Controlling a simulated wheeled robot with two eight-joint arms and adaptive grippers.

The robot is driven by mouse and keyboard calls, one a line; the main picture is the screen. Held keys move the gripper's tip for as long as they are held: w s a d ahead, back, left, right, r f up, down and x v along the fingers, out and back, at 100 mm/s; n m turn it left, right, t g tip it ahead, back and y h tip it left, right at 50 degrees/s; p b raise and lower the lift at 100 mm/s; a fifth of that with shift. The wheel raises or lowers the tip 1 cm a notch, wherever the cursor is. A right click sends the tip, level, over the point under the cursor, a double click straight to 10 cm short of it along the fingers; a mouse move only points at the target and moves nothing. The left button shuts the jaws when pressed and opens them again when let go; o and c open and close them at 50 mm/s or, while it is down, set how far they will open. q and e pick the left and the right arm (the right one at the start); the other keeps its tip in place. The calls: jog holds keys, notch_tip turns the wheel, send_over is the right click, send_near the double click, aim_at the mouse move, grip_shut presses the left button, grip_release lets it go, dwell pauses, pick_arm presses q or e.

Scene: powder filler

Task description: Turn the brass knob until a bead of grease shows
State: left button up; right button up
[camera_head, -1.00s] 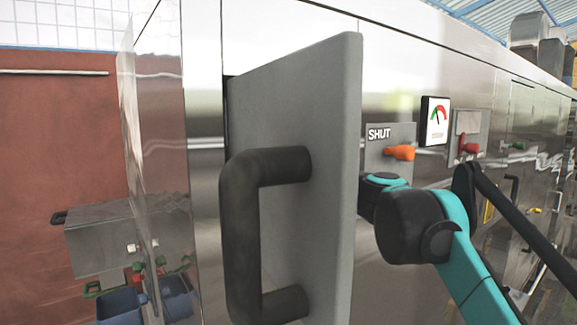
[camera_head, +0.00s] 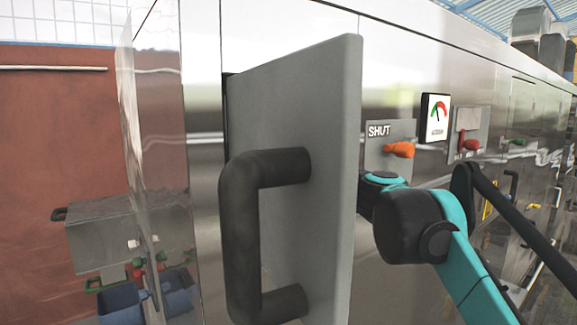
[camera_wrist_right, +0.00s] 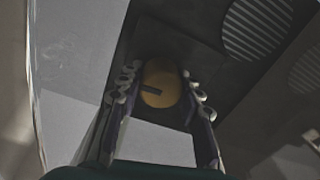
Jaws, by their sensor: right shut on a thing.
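The brass knob (camera_wrist_right: 160,84) shows in the right wrist view as a round yellow-brown disc with a dark slot mark on its face. My right gripper (camera_wrist_right: 160,92) is shut on it, with one finger on each side. In the head view my right arm reaches in from the right and goes behind the open grey door (camera_head: 315,150), which hides the gripper and the knob. No bead of grease can be made out in the dim wrist view. My left gripper is in neither view.
The door's black handle (camera_head: 240,220) juts toward me. Right of the door are a plate marked SHUT with an orange lever (camera_head: 399,149), a dial gauge (camera_head: 434,119) and a red lever (camera_head: 470,146). Round slotted vents (camera_wrist_right: 257,28) sit near the knob.

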jog(key=shift+r, duration=0.15)
jog(key=o, duration=1.2)
jog(key=shift+w+a, duration=0.1)
jog(key=shift+a, duration=0.05)
jog(key=shift+c, duration=0.2)
jog(key=shift+w+a, duration=0.15)
jog(key=shift+a, duration=0.1)
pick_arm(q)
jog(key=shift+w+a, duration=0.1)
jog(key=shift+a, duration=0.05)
pick_arm(e)
jog(key=v, duration=1.2)
jog(key=shift+w, duration=0.1)
jog(key=shift+f, duration=0.25)
